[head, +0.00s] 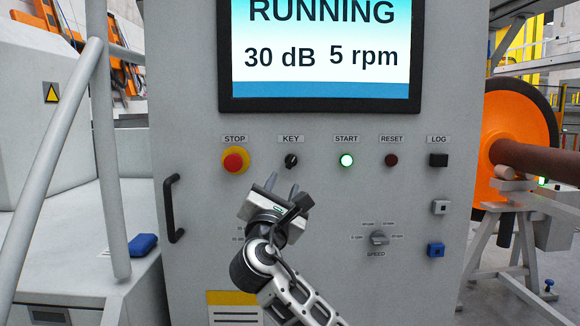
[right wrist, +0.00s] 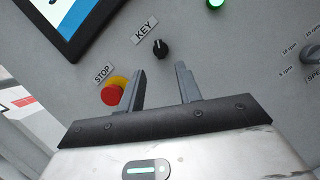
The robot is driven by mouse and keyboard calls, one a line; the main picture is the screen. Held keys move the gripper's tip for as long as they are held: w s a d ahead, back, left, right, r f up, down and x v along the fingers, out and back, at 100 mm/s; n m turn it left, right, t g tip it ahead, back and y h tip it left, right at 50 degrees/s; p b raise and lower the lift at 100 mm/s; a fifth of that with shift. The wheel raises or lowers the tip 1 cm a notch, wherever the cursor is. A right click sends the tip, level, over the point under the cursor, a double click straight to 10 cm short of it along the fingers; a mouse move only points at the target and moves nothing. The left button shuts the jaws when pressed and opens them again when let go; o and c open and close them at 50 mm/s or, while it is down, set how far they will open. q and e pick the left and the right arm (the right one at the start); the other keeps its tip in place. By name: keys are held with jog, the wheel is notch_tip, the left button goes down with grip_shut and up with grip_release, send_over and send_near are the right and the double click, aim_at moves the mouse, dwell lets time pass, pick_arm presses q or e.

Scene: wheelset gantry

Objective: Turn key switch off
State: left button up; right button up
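The black key switch (head: 291,161) sits on the grey panel under the KEY label, between the red STOP button and the lit START button. Its knob looks tilted in the head view. In the right wrist view the key switch (right wrist: 160,48) is ahead of the fingertips, slightly above the gap between them. My right gripper (head: 283,188) is open and empty, just below the key switch and apart from it. Its two fingers also show in the right wrist view (right wrist: 159,80). My left gripper is not in view.
The red STOP button (head: 235,160) is left of the key, close to the left finger in the wrist view. The START button (head: 346,160) glows green. A screen (head: 320,50) above reads RUNNING, 30 dB, 5 rpm. A black handle (head: 174,208) and SPEED knob (head: 379,238) protrude lower down.

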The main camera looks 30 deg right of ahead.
aim_at(290, 164)
jog(key=x, duration=0.9)
jog(key=c, duration=0.7)
